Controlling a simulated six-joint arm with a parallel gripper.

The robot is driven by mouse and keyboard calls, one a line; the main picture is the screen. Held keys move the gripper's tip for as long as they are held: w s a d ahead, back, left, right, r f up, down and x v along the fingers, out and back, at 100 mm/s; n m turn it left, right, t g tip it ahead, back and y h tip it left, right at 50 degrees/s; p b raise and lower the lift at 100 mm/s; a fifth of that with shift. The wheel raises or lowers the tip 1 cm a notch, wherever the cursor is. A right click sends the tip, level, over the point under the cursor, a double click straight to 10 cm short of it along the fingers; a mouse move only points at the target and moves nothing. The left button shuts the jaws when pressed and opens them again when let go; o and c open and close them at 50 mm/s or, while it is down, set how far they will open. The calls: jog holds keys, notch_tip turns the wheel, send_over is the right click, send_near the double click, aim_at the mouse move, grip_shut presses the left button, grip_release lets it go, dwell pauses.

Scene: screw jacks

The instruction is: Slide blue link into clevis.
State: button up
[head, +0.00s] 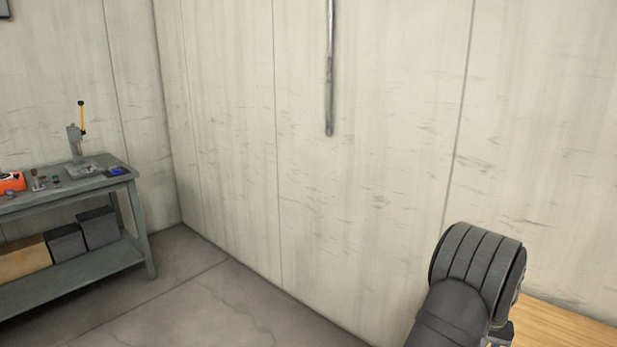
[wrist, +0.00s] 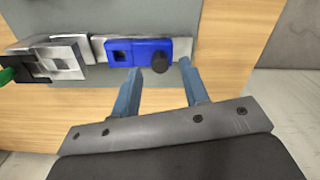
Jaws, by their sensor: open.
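In the wrist view the blue link (wrist: 143,47) lies on a grey plate, with a square opening near its left end. A dark round knob or pin end (wrist: 159,65) shows at its near right side; I cannot tell if it belongs to the link. A metal fork-like part, likely the clevis (wrist: 66,54), is to its left. I cannot tell whether the two touch. My gripper (wrist: 160,69) is open, its two blue-grey fingers pointing at the link's near edge, the dark knob between the tips. It is hidden in the head view.
A green part (wrist: 7,75) shows at the left edge of the wrist view. The grey plate (wrist: 235,35) sits on a wooden tabletop (wrist: 285,15). In the head view a wooden surface (head: 565,325) is at lower right, and a grey workbench (head: 75,188) stands far left.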

jog(key=shift+f, duration=0.75)
jog(key=shift+s+d+f, duration=0.35)
jog(key=shift+f, duration=0.3)
grip_shut()
jog(key=a+n+g, duration=0.1)
jog(key=a, duration=0.1)
jog(key=a+r+n+g, duration=0.1)
jog(key=a+n, duration=0.1)
jog(key=a+r+n+g, duration=0.1)
jog(key=a+n, duration=0.1)
jog(key=shift+w, duration=0.25)
jog(key=w+a+r+n+g+h, duration=0.1)
jog(key=w+a+r+n+h, duration=0.55)
jog(key=n, duration=0.65)
jog(key=shift+h, duration=0.65)
jog(key=x, duration=0.3)
jog(key=f+x, duration=0.1)
jog(key=x, duration=0.2)
jog(key=a+x, duration=0.1)
jog(key=x, duration=0.2)
jog(key=shift+w+a+f, duration=0.1)
jog(key=shift+w+f, duration=0.05)
jog(key=shift+w, duration=0.2)
jog(key=d, duration=0.1)
jog(key=s+d, duration=0.1)
jog(key=d, duration=0.1)
jog(key=shift+s+f, duration=0.25)
jog(key=shift+s, duration=0.1)
jog(key=shift+s+d, duration=0.25)
jog(key=shift+d, duration=0.25)
